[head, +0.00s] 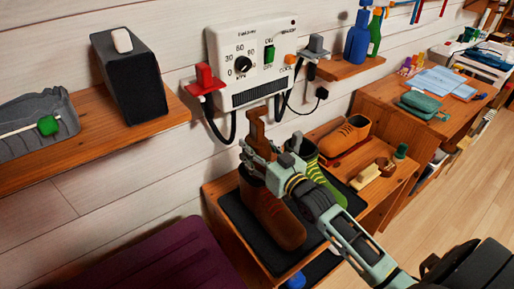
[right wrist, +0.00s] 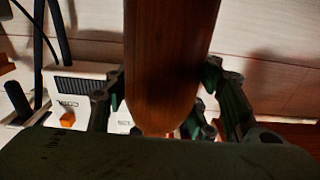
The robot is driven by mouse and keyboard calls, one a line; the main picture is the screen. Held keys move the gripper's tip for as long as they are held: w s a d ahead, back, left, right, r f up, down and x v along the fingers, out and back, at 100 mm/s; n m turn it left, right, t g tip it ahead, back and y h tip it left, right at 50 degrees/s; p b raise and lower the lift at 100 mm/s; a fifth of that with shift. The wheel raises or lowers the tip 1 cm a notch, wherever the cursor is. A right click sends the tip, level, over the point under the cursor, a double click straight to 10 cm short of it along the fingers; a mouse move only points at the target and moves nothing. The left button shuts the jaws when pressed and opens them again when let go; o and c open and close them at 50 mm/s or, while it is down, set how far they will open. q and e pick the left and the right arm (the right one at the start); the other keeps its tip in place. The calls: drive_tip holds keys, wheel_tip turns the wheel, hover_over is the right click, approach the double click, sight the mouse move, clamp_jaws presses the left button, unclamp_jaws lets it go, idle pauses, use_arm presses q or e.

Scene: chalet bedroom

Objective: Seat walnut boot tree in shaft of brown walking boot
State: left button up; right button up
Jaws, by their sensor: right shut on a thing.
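The brown walking boot (head: 277,218) stands upright on a dark mat (head: 240,222) on the low wooden bench, toe toward the camera. My right gripper (head: 259,152) is directly above its shaft opening and hides most of it. It is shut on the walnut boot tree (head: 256,126), whose brown upper part sticks up above the fingers. In the right wrist view the boot tree (right wrist: 170,60) is a long wooden piece with a rounded end, between the fingers. I cannot tell whether its lower end is inside the shaft. My left gripper is not in view.
A green-striped boot (head: 322,182) stands close at the right of the brown boot. A tan shoe (head: 345,135) is behind it, and a brush (head: 366,175) lies to the right. The white control box (head: 255,60) with hanging cables is on the wall just behind the gripper.

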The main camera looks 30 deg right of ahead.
drive_tip(key=shift+f+b, duration=1.85)
drive_tip(key=shift+f, duration=1.15)
drive_tip(key=o, duration=1.6)
drive_tip(key=shift+f, duration=0.15)
drive_tip(key=shift+f, duration=0.1)
drive_tip(key=shift+s, duration=0.15)
drive_tip(key=shift+s+f, duration=0.1)
drive_tip(key=shift+s, duration=0.1)
drive_tip(key=s, duration=0.3)
drive_tip(key=s+d, duration=0.1)
drive_tip(key=s, duration=0.7)
drive_tip(key=shift+s+d+r, duration=0.15)
drive_tip(key=shift+d+r, duration=0.2)
drive_tip(key=shift+r, duration=0.05)
